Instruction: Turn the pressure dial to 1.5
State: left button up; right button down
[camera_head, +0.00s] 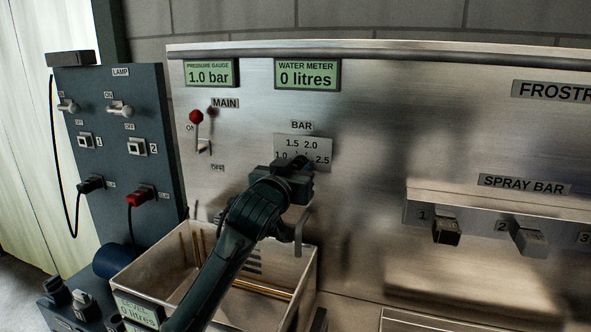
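The pressure dial's plate (318,145) is under the BAR label on the steel panel, with marks 1.0, 1.5, 2.0 and 2.5. The dial's knob is mostly hidden behind my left gripper, so its pointer cannot be read. The pressure gauge (209,74) reads 1.0 bar. My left gripper (298,166) is at the lower part of the dial plate, over the knob's place. Its fingers are dark against the plate, and I cannot tell whether they are shut on the knob. My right gripper is not in view.
A red-knobbed MAIN lever (196,118) stands left of the dial. A water meter (307,75) reads 0 litres. An open metal tank (150,272) sits below my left arm. Spray bar knobs (446,232) are at right. A dark switch panel (112,185) stands at left.

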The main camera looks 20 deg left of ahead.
pick_arm(q)
jog(key=c, duration=0.5)
jog(key=shift+o, duration=0.2)
jog(key=shift+m, duration=0.3)
jog(key=m, duration=0.9)
dwell(0.4)
jog(key=o, duration=1)
jog(key=shift+c, duration=0.2)
